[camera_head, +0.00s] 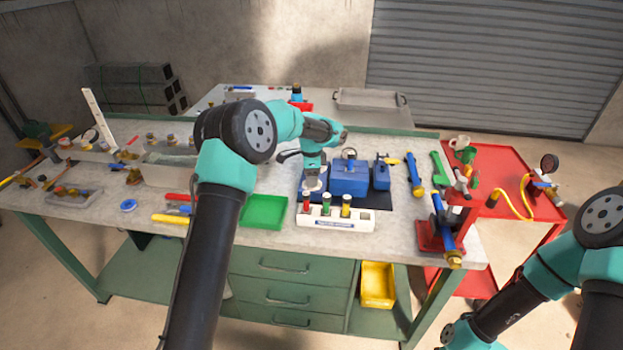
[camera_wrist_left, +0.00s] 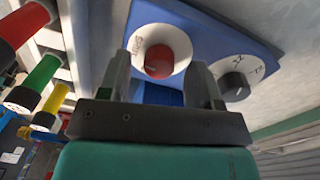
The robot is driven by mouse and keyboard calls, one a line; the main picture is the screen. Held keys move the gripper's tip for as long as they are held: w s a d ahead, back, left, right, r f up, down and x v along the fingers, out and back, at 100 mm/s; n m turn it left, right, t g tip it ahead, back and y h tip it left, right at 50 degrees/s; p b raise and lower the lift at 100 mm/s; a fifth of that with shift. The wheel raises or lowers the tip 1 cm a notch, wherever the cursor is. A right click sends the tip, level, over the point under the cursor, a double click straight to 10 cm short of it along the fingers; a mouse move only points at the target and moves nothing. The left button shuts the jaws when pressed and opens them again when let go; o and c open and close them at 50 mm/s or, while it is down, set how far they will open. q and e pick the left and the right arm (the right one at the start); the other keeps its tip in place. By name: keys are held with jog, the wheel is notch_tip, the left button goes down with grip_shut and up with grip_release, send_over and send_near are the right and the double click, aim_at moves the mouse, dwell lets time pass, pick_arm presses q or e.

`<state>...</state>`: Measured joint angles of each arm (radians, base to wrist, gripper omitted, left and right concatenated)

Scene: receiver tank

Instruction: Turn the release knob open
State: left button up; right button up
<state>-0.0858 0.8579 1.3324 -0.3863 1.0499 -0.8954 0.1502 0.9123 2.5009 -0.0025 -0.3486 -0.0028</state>
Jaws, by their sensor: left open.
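A red knob (camera_wrist_left: 158,62) sits on a round white dial (camera_wrist_left: 178,42) marked with small letters, on a blue panel (camera_wrist_left: 205,15) in the left wrist view. Which knob is the release knob is not certain. A black knob (camera_wrist_left: 235,85) on a second white dial is to its right. My left gripper (camera_wrist_left: 160,82) is open, its two fingers at either side of the red knob's lower part in the picture; contact cannot be told. In the head view my left gripper (camera_head: 313,184) points down at the left of the blue box (camera_head: 349,177) and hides the knobs. My right gripper is out of the picture.
A white rack (camera_head: 335,218) with red, green and yellow handles stands just in front. A green tray (camera_head: 264,212) lies to its left. A blue tool in a red stand (camera_head: 428,238) is to the right, near a red cart (camera_head: 505,160).

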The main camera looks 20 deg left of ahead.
pick_arm(q)
jog(key=shift+f, duration=0.5)
jog(key=c, duration=0.9)
jog(key=shift+c, duration=0.2)
